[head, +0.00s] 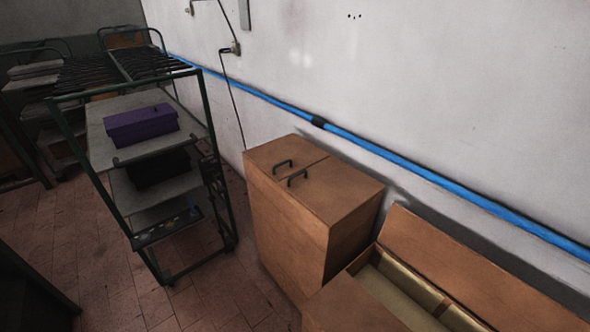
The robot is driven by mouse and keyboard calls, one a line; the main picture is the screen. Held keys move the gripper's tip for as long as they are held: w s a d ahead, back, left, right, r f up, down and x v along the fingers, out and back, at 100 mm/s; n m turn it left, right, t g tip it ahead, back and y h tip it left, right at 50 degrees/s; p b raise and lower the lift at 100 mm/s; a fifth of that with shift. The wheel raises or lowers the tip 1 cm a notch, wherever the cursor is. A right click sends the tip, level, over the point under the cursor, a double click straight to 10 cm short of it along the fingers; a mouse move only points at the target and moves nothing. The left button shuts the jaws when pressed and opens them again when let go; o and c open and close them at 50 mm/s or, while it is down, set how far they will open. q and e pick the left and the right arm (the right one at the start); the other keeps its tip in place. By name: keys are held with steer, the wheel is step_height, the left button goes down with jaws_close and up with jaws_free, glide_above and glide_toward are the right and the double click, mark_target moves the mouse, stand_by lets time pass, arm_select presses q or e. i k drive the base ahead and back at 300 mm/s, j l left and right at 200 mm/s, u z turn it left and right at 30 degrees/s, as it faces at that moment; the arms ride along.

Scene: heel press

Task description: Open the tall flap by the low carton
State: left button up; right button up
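A tall brown carton (290,235) stands against the wall in the middle of the head view. Its top has two flaps, both lying shut, with a seam between them. The flap by the low carton (340,192) is the right one and has a dark handle (297,177) near the seam. The other flap (268,152) has its own dark handle (284,163). The low carton (355,306) is at the bottom right, cut off by the frame. Its wall-side flap (465,268) is raised, showing a pale interior (400,297). Neither gripper is in view.
A green-framed metal rack (118,205) on the left holds a purple box (141,125) and a black box (158,168). A blue pipe (380,152) runs along the white wall behind the cartons. Tiled floor (205,300) is clear between rack and cartons.

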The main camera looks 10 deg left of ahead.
mark_target(331, 188)
steer(key=i+j+z, duration=0.1)
steer(key=j, duration=0.25)
steer(key=i+j+z, duration=0.1)
steer(key=i+j, duration=0.2)
steer(key=i+j+z, duration=0.1)
steer(key=j, duration=0.4)
steer(key=i, duration=0.05)
